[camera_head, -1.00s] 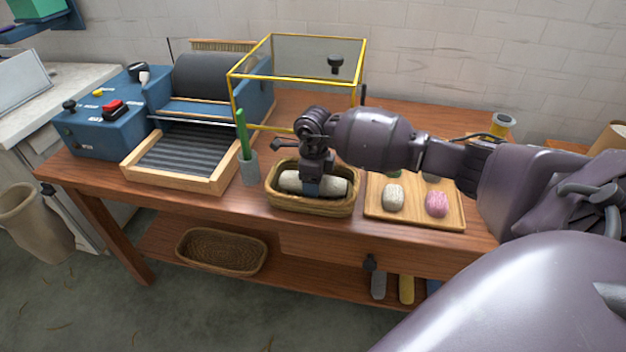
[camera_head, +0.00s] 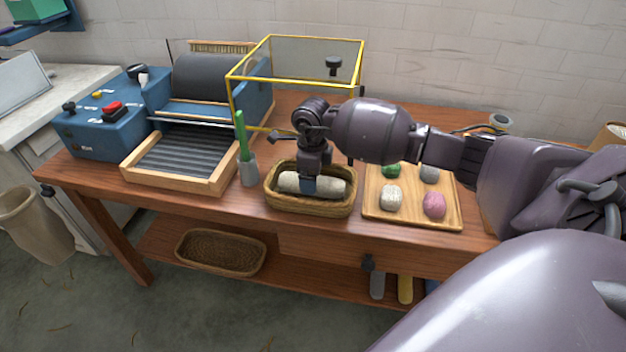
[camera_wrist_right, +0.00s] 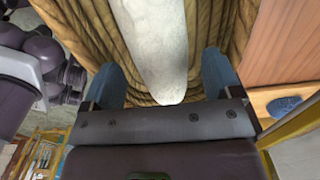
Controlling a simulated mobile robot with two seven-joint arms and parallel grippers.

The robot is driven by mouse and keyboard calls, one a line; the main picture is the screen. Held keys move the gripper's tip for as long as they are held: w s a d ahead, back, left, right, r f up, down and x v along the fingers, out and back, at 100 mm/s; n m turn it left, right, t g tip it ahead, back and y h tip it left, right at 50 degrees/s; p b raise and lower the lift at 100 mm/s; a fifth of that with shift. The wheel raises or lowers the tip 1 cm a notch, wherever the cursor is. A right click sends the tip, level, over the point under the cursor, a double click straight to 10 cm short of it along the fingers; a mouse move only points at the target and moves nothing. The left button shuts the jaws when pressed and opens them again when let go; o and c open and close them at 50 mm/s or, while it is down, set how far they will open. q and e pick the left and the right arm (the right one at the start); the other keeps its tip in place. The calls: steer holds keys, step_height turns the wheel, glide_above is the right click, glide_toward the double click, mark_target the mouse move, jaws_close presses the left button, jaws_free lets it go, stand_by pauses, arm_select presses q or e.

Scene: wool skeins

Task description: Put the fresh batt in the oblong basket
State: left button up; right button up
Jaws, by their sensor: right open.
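A pale, whitish rolled batt (camera_head: 331,189) lies lengthwise inside the oblong wicker basket (camera_head: 310,207) on the wooden table. In the right wrist view the batt (camera_wrist_right: 155,45) lies within the basket's woven walls (camera_wrist_right: 218,25). My right gripper (camera_head: 309,186) points down over the basket, at the batt's middle in the head view. In the right wrist view its two blue fingers (camera_wrist_right: 160,80) are apart, with the batt's near end showing between them and no finger closed on it. My left gripper is not in view.
Right of the basket is a wooden tray (camera_head: 412,217) with several small skeins. A grey cup with a green-handled tool (camera_head: 248,170) stands left of it. A yellow-framed glass case (camera_head: 297,62) and a blue carding machine (camera_head: 105,130) stand behind and left. Another wicker basket (camera_head: 222,252) sits on the shelf below.

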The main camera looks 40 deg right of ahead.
step_height(320, 180, up, 10)
steer(key=f+p, duration=0.1)
steer(key=s+a+f+m+t+y, duration=0.3)
steer(key=s+a+m+y, duration=0.25)
steer(key=a+y, duration=0.4)
steer(key=s+a+f+m+t+y, duration=0.3)
steer(key=s+a+m+y, duration=0.3)
steer(key=a, duration=0.7)
steer(key=s+d+f+m+t+h, duration=0.2)
steer(key=s+d+f+m+h, duration=0.3)
steer(key=m, duration=1)
steer(key=s+d+f+m+t+h, duration=0.2)
steer(key=s+d+f+m+h, duration=0.4)
steer(key=s+f+m+h, duration=0.3)
steer(key=s+m+h, duration=0.1)
steer(key=s+m, duration=0.3)
steer(key=m, duration=0.3)
steer(key=shift+s+d+f+t, duration=0.2)
steer(key=shift+d+f+t, duration=0.05)
steer(key=shift+f+t, duration=0.15)
steer(key=shift+h, duration=0.25)
